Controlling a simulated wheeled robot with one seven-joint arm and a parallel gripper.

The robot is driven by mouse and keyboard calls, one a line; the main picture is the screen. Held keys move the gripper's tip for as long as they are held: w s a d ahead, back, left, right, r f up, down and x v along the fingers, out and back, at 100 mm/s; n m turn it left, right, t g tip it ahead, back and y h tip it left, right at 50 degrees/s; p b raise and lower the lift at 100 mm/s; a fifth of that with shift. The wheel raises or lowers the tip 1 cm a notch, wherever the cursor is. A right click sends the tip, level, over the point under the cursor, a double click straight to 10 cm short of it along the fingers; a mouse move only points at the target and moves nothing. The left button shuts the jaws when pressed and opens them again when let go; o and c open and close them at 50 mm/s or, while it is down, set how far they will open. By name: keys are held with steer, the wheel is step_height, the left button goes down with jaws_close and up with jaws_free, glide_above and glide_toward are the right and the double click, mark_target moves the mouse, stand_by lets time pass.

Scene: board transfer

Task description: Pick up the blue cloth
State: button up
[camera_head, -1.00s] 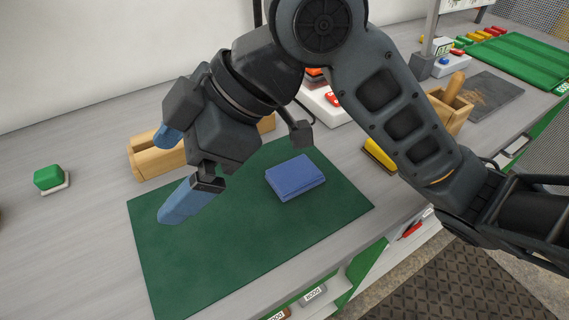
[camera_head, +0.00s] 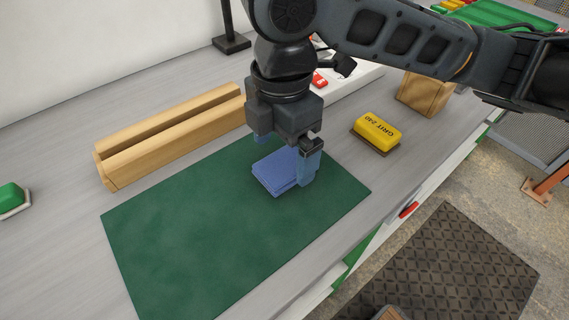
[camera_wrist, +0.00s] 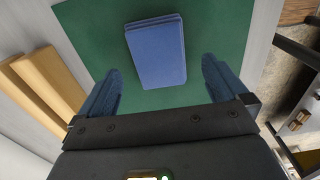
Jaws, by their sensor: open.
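The blue cloth (camera_head: 276,172) is a folded pad lying flat on the green mat (camera_head: 200,240), near the mat's far right part. In the wrist view the blue cloth (camera_wrist: 156,52) lies ahead of and roughly between the two blue fingers, in full view. My gripper (camera_head: 287,160) is open and points down at the cloth. In the head view its right finger overlaps the cloth's right edge, and the other finger is mostly behind the cloth's far side. In the wrist view my gripper (camera_wrist: 162,85) holds nothing. I cannot tell whether a finger touches the cloth.
A grooved wooden block (camera_head: 170,135) stands left of the gripper, behind the mat. A yellow sanding block (camera_head: 376,131) marked GRIT 240 sits to the right. A green block (camera_head: 11,197) is at the far left. The near half of the mat is clear.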

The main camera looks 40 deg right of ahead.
mark_target(283, 165)
steer(key=shift+f, duration=1.55)
steer(key=c, duration=1.2)
steer(key=shift+r, duration=0.15)
steer(key=shift+r, duration=0.55)
step_height(283, 165, up, 2)
steer(key=shift+r, duration=0.25)
steer(key=s+d+r, duration=0.2)
steer(key=s, duration=0.1)
steer(key=s+d+r, duration=0.2)
steer(key=s+d, duration=0.1)
steer(key=s+d+r, duration=0.2)
steer(key=r, duration=0.1)
steer(key=shift+s+d+r, duration=0.1)
steer(key=shift+s+d, duration=0.3)
